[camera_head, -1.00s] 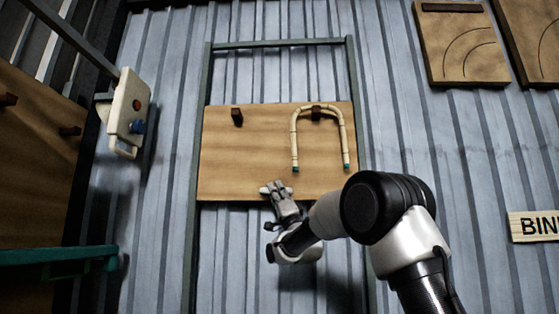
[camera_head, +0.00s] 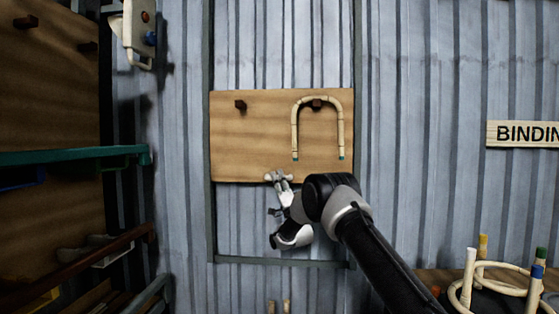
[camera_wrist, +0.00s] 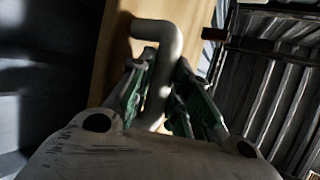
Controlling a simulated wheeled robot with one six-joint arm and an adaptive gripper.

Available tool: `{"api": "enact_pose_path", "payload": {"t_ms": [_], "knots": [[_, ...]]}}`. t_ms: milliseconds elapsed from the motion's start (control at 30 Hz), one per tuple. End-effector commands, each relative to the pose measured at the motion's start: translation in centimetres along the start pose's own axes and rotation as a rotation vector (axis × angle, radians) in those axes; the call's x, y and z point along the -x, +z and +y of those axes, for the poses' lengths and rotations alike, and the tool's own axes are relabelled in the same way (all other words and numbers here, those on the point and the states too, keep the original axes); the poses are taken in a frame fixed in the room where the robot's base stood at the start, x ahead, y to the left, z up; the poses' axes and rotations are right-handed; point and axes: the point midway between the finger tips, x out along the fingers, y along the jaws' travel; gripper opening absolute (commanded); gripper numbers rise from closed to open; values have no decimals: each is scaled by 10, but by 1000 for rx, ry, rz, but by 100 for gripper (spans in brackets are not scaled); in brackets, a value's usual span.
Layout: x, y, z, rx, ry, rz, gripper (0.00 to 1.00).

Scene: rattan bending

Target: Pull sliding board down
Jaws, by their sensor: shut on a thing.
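The sliding board (camera_head: 265,145) is a flat wooden panel in a dark green upright frame (camera_head: 208,230) on the wall. It sits partway down the frame, with a gap above the frame's lower crossbar. A U-shaped rattan piece (camera_head: 296,125) hangs from one of two dark pegs on the board. My gripper (camera_head: 279,178) is at the board's lower edge, left of its middle. In the wrist view, my gripper (camera_wrist: 158,92) is shut on a pale bent handle (camera_wrist: 165,38) in front of the board (camera_wrist: 112,45). Part of the handle is hidden between the fingers.
A switch box (camera_head: 140,28) is on the wall at upper left. A green rail (camera_head: 75,156) and dark shelves stand at left. Round rattan frames (camera_head: 500,285) stand on a surface at lower right. A BINDING sign (camera_head: 525,134) is on the right wall.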

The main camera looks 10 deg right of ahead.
Motion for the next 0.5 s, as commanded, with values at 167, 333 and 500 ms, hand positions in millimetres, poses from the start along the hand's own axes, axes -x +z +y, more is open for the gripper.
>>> {"api": "enact_pose_path", "payload": {"t_ms": [167,333,500], "knots": [[22,9,18,-1,4,-1,0],[31,13,24,-1,4,-1,0],[32,14,25,0,4,-1,0]]}}
